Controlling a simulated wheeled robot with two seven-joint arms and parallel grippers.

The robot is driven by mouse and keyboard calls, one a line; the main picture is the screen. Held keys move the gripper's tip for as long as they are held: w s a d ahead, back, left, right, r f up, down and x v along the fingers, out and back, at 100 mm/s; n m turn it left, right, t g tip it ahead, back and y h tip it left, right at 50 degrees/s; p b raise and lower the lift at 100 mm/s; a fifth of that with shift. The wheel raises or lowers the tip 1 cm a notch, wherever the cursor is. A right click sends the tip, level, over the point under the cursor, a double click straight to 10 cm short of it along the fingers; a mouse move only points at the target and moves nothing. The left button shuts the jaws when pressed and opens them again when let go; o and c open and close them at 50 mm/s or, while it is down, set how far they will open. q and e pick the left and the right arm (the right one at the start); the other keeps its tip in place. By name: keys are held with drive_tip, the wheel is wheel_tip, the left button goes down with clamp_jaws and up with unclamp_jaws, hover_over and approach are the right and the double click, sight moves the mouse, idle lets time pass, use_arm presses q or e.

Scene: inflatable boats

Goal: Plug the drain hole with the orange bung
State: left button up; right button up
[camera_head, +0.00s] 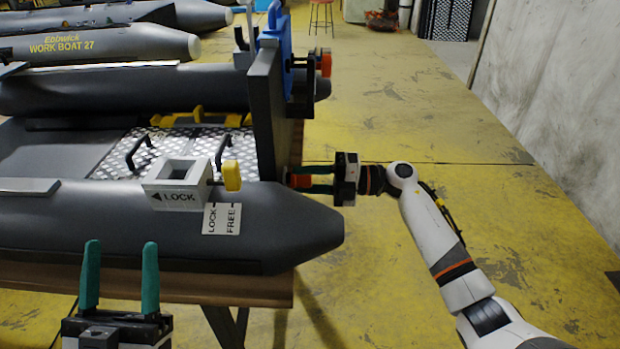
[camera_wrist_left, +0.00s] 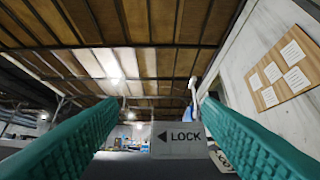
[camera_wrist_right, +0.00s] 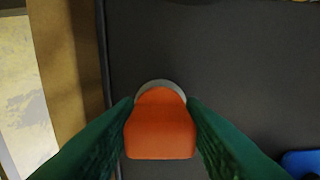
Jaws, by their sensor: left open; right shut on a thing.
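The orange bung (camera_head: 300,181) is between the green fingers of my right gripper (camera_head: 312,180), which is shut on it at the outer face of the boat's dark transom (camera_head: 265,110). In the right wrist view the bung (camera_wrist_right: 160,128) lies against a pale round ring, the drain hole's rim (camera_wrist_right: 158,84), on the dark transom. The bung covers most of the ring, so I cannot tell how deep it sits. My left gripper (camera_head: 120,278) is open and empty, in front of the near grey tube, with its fingers pointing up.
A grey block marked LOCK (camera_head: 180,185) with a yellow knob (camera_head: 231,176) sits on the near tube (camera_head: 150,232). A LOCK/FREE label (camera_head: 222,218) is below it. A blue bracket (camera_head: 278,40) is on the transom top. Yellow floor (camera_head: 420,110) lies open to the right.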

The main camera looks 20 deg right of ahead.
use_arm(q)
drive_tip(key=shift+w+f, duration=0.2)
drive_tip(key=shift+f, duration=0.05)
use_arm(e)
drive_tip(key=shift+w+a, duration=0.1)
drive_tip(key=shift+a, duration=0.15)
use_arm(q)
drive_tip(key=shift+w+f+g, duration=0.15)
drive_tip(key=shift+f+g, duration=0.1)
drive_tip(key=shift+g, duration=0.15)
use_arm(e)
drive_tip(key=shift+a, duration=0.25)
drive_tip(key=o, duration=1.1)
drive_tip(key=shift+c, duration=0.2)
